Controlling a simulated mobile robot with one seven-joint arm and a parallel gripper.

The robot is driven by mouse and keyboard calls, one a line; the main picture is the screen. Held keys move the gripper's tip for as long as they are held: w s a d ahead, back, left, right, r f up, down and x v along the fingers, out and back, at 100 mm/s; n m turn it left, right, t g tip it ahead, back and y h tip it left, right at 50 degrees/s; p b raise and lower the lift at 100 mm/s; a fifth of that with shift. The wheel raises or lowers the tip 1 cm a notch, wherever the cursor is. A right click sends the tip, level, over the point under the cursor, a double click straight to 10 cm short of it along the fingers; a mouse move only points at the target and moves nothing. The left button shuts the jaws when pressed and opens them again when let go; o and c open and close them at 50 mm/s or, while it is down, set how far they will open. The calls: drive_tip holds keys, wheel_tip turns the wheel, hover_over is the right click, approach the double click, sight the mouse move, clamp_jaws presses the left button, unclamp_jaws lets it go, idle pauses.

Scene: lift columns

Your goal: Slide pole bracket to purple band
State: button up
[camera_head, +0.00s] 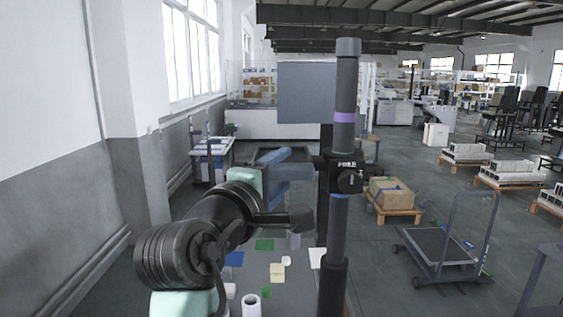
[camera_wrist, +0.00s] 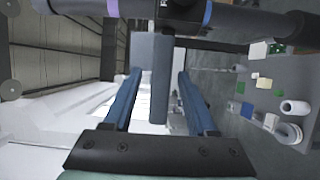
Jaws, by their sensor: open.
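The dark upright pole (camera_head: 338,240) stands right of centre in the head view. Its black bracket (camera_head: 335,175), with a round knob (camera_head: 350,182), sits below the purple band (camera_head: 345,117); bare pole shows between them. A thin green ring (camera_head: 342,154) lies at the bracket's top and a blue ring (camera_head: 340,195) just below it. My gripper (camera_wrist: 160,72) is open, its two blue fingers on either side of the bracket's grey-blue bar (camera_wrist: 160,100). Gaps show on both sides of the bar in the wrist view. The purple band also shows there (camera_wrist: 112,8).
A table (camera_head: 300,285) below holds a white roll (camera_head: 251,305) and several small coloured pieces. A wall (camera_head: 60,140) stands left. A cart (camera_head: 445,250) and a boxed pallet (camera_head: 393,195) stand right on the floor. The space beside the pole's upper part looks clear.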

drive_tip(key=shift+w+d, duration=0.1)
drive_tip(key=shift+w, duration=0.2)
clamp_jaws()
idle(1.3)
